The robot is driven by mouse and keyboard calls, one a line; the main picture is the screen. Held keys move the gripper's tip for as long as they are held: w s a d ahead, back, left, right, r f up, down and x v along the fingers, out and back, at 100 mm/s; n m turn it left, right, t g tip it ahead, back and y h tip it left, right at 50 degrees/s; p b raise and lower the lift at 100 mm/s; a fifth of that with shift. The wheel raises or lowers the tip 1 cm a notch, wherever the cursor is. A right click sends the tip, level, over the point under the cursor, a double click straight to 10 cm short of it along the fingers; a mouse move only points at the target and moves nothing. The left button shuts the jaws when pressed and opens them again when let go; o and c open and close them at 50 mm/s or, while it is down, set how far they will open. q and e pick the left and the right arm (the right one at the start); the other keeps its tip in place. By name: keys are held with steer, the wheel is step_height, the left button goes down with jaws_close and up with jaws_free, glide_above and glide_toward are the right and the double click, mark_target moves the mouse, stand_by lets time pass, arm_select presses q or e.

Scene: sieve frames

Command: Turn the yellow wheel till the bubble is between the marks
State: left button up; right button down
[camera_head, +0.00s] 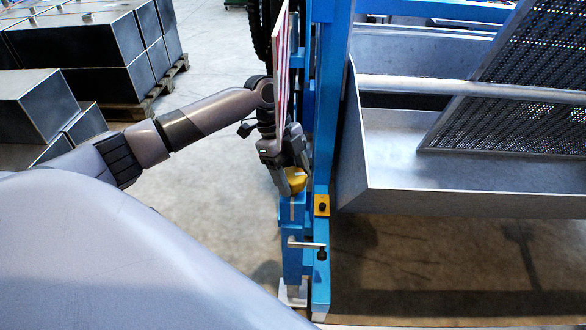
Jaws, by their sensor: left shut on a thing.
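The yellow wheel (296,183) sits on top of a blue post at the middle of the view. My left gripper (290,182) comes down over it from above and is shut on it, with the fingers covering part of the wheel. A small yellow block with a dark round spot (321,205) is fixed on the blue upright just right of the wheel. It may be the level, but no bubble or marks can be made out at this size. My right gripper is not in view.
A red-and-white striped board (281,70) stands close beside my left wrist. A crank handle (308,246) sticks out below the wheel. A grey metal trough with a perforated screen (395,180) is on the right. Dark metal boxes (80,45) stand at upper left. The floor between is bare.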

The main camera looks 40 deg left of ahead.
arm_select(q)
steer(key=n+p, duration=0.1)
steer(key=p, duration=0.1)
steer(key=shift+s+r+t+p, duration=0.1)
steer(key=shift+r+t+p, duration=0.2)
steer(key=shift+r+p, duration=0.1)
steer(key=n+t+p, duration=0.1)
steer(key=n+p, duration=0.1)
steer(key=p, duration=0.2)
steer(key=n+p, duration=0.3)
steer(key=p, duration=0.1)
steer(key=shift+n+t+y, duration=0.3)
steer(key=shift+t+y, duration=0.1)
steer(key=n+p, duration=0.2)
steer(key=p, duration=0.1)
steer(key=shift+f+t+p, duration=0.2)
steer(key=shift+t+p, duration=0.1)
steer(key=shift+t, duration=0.1)
steer(key=shift+f+n+y+p, duration=0.15)
steer(key=shift+n+y+p, duration=0.25)
steer(key=shift+n, duration=0.3)
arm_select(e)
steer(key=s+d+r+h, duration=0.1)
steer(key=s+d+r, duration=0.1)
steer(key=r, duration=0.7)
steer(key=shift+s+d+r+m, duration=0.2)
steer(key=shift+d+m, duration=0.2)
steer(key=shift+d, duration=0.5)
arm_select(q)
steer(key=shift+t, duration=0.3)
